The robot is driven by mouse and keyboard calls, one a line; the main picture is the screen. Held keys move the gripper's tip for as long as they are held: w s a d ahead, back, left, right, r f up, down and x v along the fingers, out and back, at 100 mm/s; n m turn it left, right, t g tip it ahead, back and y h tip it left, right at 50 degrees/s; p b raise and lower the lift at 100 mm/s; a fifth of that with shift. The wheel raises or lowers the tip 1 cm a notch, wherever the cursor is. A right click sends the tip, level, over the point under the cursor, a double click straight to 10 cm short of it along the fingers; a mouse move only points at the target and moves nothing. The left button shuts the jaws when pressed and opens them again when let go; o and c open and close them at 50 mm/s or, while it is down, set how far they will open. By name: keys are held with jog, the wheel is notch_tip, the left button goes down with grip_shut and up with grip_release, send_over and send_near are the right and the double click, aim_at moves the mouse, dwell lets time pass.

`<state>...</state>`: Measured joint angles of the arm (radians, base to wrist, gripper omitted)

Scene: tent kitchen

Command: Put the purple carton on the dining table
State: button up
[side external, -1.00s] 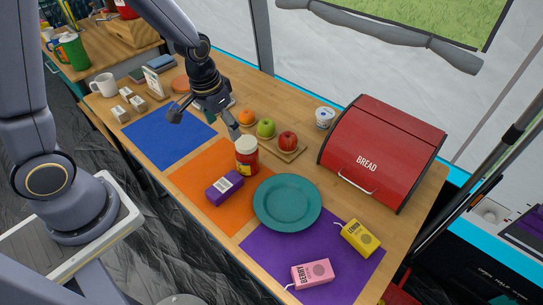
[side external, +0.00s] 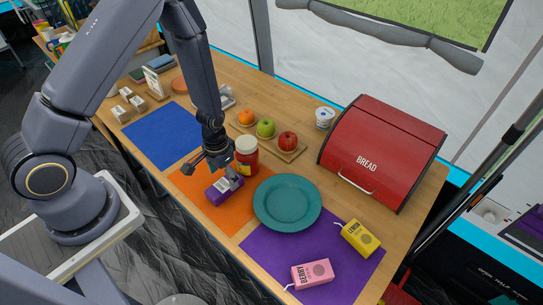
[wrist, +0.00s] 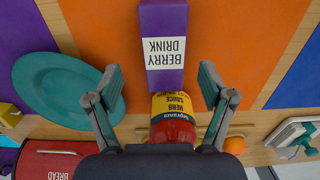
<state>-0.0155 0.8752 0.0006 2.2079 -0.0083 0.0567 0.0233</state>
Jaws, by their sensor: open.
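The purple carton (side external: 222,191) lies on the orange mat on the wooden table (side external: 330,190). In the wrist view the carton (wrist: 163,20) shows a white "BERRY DRINK" label. My gripper (side external: 214,168) is open and empty, just above the carton. In the wrist view its fingertips (wrist: 161,78) are spread to the left and right of the carton's near end, with gaps on both sides. A red sauce jar (side external: 246,162) stands close behind the carton, and in the wrist view the jar (wrist: 173,118) sits between my fingers' bases.
A teal plate (side external: 288,203) lies right of the carton. Yellow (side external: 360,238) and pink (side external: 312,272) cartons are on the purple mat at the front right. A red bread box (side external: 383,150) and fruit on small boards (side external: 287,143) are farther back. The blue mat (side external: 160,137) is clear.

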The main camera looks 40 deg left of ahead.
aim_at(224, 184)
jog(key=f, duration=0.4)
jog(key=shift+a+f, duration=0.25)
jog(key=shift+f, duration=0.1)
jog(key=shift+c, duration=0.2)
jog(key=c, duration=1.5)
notch_tip(224, 184, up, 17)
jog(key=w+d+r, duration=0.1)
jog(key=w+r, duration=0.4)
jog(key=r, duration=0.1)
jog(key=shift+w, duration=0.35)
